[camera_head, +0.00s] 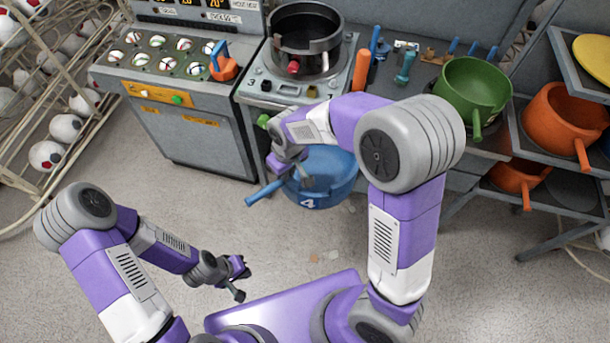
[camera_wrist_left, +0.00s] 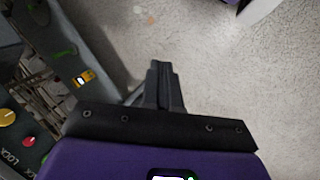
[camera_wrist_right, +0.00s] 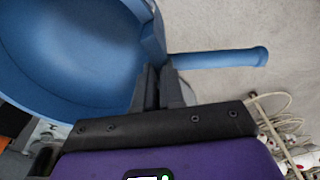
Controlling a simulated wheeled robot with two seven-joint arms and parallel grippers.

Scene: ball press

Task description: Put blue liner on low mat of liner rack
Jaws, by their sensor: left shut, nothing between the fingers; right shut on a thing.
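The blue liner (camera_head: 333,164) is a round pan marked 4 with a straight handle. It hangs above the floor in front of the press machine, partly behind my right arm. My right gripper (camera_head: 280,172) is shut on its rim near the handle; the right wrist view shows the fingers (camera_wrist_right: 156,84) at the liner wall (camera_wrist_right: 75,50). My left gripper (camera_head: 238,291) is shut and empty, low over the floor. The liner rack (camera_head: 560,213) stands at the right, with a large orange liner (camera_head: 560,120) on an upper shelf and a smaller orange liner (camera_head: 517,177) lower.
A green liner (camera_head: 471,84) sits on the counter left of the rack. The press machine (camera_head: 303,80) and a grey cabinet (camera_head: 190,135) line the back. A wire rack of balls (camera_head: 47,155) stands at the left.

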